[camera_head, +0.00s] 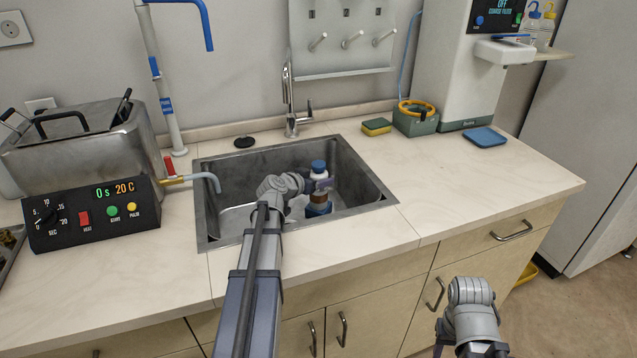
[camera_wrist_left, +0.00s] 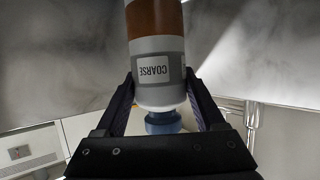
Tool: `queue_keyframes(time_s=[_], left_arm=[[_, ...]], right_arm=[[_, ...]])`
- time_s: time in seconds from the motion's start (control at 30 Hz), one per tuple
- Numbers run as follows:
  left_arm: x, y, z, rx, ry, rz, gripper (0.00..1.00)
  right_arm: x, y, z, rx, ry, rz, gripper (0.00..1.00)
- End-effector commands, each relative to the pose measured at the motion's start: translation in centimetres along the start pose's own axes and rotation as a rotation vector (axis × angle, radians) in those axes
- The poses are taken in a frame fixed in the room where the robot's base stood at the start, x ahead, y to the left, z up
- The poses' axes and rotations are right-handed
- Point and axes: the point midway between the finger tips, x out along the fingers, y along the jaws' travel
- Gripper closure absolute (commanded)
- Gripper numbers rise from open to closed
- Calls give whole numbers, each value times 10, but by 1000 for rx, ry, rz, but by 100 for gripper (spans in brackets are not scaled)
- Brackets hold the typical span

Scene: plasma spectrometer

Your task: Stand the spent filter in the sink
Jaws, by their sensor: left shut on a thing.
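The spent filter (camera_head: 318,198) stands about upright inside the sink (camera_head: 225,190), with a blue cap on top, a white band, a brown body and blue at its lower end. My left gripper (camera_head: 321,185) is shut on its upper white part. In the left wrist view the filter (camera_wrist_left: 157,60) sits between the two fingers, its grey label reading "COARSE". Whether its lower end touches the sink floor, I cannot tell. My right arm hangs low in front of the cabinets; its fingers are out of view.
A faucet (camera_head: 290,105) stands behind the sink. A control box (camera_head: 90,213) and metal tank (camera_head: 85,150) are at left, with a bent spout (camera_head: 203,178) reaching over the sink edge. A sponge (camera_head: 377,126) and blue tray (camera_head: 484,137) lie right; the front right counter is clear.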

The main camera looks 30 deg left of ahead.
Motion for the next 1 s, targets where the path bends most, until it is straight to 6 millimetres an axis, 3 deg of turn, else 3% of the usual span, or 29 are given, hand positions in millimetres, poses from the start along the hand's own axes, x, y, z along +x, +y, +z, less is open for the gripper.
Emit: queue_keyframes(time_s=[0.23, 0.27, 0.5, 0.83, 1.0], left_arm=[[1, 0, 3, -1, 1, 0, 100], [1, 0, 2, 0, 0, 0, 27], [1, 0, 2, 0, 0, 0, 0], [-2, 0, -4, 0, 0, 0, 0], [-35, 2, -4, -2, 1, -2, 0]], right_arm=[[4, 0, 0, 0, 0, 0, 50], [2, 0, 0, 0, 0, 0, 50], [2, 0, 0, 0, 0, 0, 50], [-4, 0, 0, 0, 0, 0, 50], [-17, 2, 1, 0, 0, 0, 50]])
